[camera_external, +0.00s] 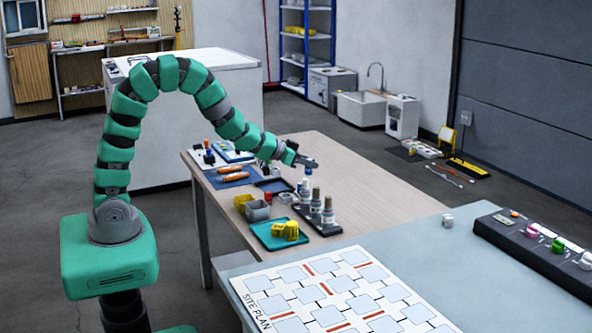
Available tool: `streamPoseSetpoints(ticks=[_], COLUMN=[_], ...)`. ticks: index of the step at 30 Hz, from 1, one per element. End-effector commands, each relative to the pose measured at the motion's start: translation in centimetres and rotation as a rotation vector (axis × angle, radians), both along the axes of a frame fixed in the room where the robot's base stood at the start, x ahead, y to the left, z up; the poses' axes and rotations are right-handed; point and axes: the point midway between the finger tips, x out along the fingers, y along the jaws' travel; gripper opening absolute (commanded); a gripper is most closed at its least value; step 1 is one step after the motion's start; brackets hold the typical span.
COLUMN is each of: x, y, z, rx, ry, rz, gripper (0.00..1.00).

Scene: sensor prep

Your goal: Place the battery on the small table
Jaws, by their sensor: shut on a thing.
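My gripper (308,165) is over the wooden table (365,195), above a row of bottles. It is shut on a small grey-blue thing (309,171) just beneath the jaws. The thing is too small and partly hidden, so I cannot tell whether it is the battery. Yellow cylindrical things (291,230) sit on a teal tray (264,236) at the wooden table's near edge. The wooden table stands behind a larger pale blue-grey table (425,270); I cannot tell which of them counts as the small table.
Dark-capped bottles (327,212) stand on a black holder below my gripper. Orange-handled tools (232,177) lie on a blue mat. Yellow and grey bins (257,210) are beside the tray. A site plan board (335,296) covers the near table's front. The wooden table's right side is clear.

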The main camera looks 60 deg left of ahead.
Motion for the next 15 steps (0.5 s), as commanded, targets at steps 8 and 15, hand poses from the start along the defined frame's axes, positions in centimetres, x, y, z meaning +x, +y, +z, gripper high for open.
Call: streamPoseSetpoints(ticks=[8, 15], x=[0.2, 0.2], y=[3.3, 4.2], z=[-3.5, -4.2], rx=[0.002, 0.001], ry=[0.005, 0.002], rz=[0.135, 0.17], gripper=[0.0, 0.0])
